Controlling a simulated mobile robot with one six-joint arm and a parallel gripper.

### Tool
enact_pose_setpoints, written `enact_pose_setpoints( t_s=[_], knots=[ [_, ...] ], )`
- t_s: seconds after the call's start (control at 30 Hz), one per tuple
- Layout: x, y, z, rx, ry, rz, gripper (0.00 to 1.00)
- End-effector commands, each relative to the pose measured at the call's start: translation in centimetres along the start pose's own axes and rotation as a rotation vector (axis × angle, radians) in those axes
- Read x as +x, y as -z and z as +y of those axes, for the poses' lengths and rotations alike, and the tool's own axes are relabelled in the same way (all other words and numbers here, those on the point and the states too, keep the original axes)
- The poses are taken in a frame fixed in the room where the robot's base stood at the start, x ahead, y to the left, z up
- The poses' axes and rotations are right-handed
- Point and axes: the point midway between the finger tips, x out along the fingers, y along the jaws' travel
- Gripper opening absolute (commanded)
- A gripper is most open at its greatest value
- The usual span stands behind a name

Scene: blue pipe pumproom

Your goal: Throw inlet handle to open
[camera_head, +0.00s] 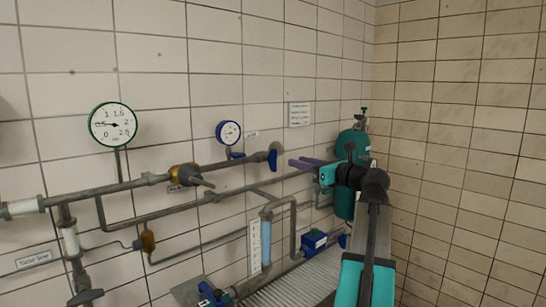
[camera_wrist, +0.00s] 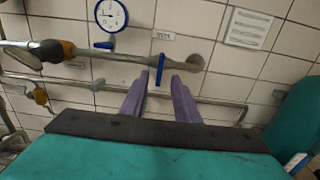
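A blue handle (camera_wrist: 160,68) stands upright across the upper grey pipe, near its right end at the wall. It also shows in the head view (camera_head: 272,158). A small wall label (camera_wrist: 163,36) above it is too small to read, so I cannot confirm that this is the inlet handle. My gripper (camera_wrist: 160,80) has two purple fingers spread apart with nothing held. In the wrist view the handle shows in the gap between the fingertips; whether they reach around it is unclear. In the head view my gripper (camera_head: 299,162) is just right of the handle.
A blue-rimmed gauge (camera_wrist: 110,14) with a small blue lever (camera_wrist: 103,45) is left of the handle. A brass valve (camera_head: 184,174) sits further left on the pipe. A green tank (camera_head: 352,146) stands right, near the corner. A lower pipe (camera_wrist: 80,84) runs beneath.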

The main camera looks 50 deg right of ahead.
Motion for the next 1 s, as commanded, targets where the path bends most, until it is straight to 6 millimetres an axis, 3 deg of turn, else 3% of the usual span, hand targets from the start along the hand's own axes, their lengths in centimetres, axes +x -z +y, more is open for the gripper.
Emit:
enact_pose_setpoints(
  t_s=[0.37,1.0],
  knots=[
    [2.3,-0.1,-0.5,0.000,0.005,0.000,0.28],
    [11.2,-0.1,-0.6,0.000,0.007,0.001,0.28]
  ],
)
